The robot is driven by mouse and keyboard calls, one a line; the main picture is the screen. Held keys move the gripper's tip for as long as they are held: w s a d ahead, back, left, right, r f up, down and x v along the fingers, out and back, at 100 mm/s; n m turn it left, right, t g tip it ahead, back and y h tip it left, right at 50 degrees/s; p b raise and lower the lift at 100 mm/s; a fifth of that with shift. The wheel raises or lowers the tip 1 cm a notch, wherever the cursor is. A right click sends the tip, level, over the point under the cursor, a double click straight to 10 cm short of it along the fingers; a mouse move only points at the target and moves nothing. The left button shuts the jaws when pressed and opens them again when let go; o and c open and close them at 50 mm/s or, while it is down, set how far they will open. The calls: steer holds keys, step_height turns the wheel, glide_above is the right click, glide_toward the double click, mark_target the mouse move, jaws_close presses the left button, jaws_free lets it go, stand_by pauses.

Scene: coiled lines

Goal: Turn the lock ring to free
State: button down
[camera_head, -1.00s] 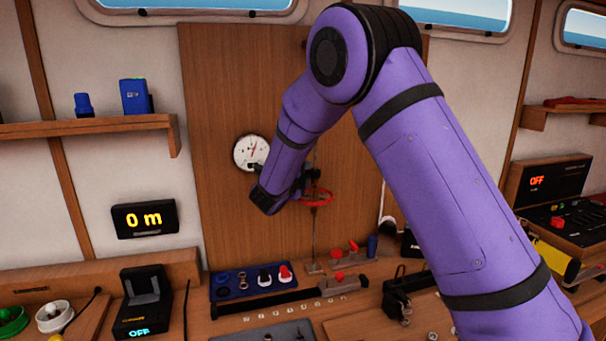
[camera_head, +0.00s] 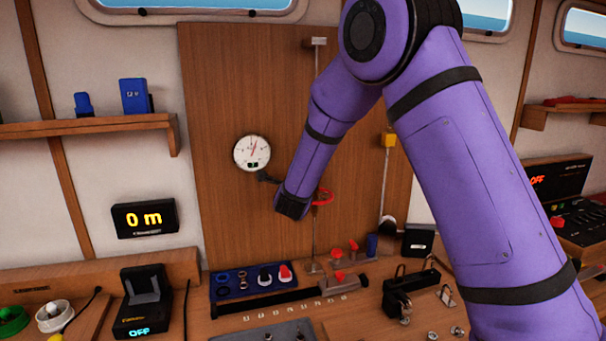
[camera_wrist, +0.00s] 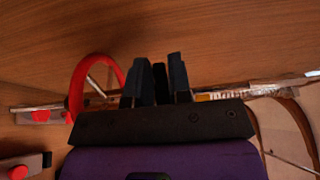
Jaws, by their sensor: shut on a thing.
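The red ring (camera_head: 324,196), which I take for the lock ring, is at a thin upright rod (camera_head: 317,235) on the wooden panel. In the wrist view the red ring (camera_wrist: 76,88) curves out to the left of my fingers, with the rod running sideways behind. My gripper (camera_wrist: 158,75) is shut, its dark fingers at the ring's right side. The exact grip is partly hidden by the gripper body. In the head view my wrist covers the fingers and the ring's left part.
A blue tray (camera_head: 250,283) with small parts and a black clamp-like fitting (camera_head: 404,288) are on the bench below. A second line with a yellow block (camera_head: 389,140) hangs to the right.

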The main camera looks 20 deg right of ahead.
steer(key=s+n+y, duration=0.1)
steer(key=n+y, duration=0.2)
steer(key=y, duration=0.2)
steer(key=s+n+y, duration=0.1)
steer(key=n+y, duration=0.2)
steer(key=y, duration=0.2)
steer(key=s+d+n+y, duration=0.1)
steer(key=n+y, duration=0.3)
steer(key=y, duration=0.1)
steer(key=shift+d+f, duration=0.1)
steer(key=shift+s+d+n+g+y, duration=0.2)
steer(key=shift+n+g+y, duration=0.75)
steer(key=shift+y, duration=0.35)
steer(key=shift+s+d+n+g+y, duration=0.1)
steer(key=shift+s+n+g+y, duration=0.05)
steer(key=shift+n+g+y, duration=0.95)
steer(key=shift+y, duration=0.3)
steer(key=c, duration=1.2)
jaws_free()
steer(key=shift+o, duration=0.2)
steer(key=shift+d, duration=0.1)
steer(key=v, duration=1)
steer(key=shift+s, duration=0.3)
steer(key=shift+d, duration=0.15)
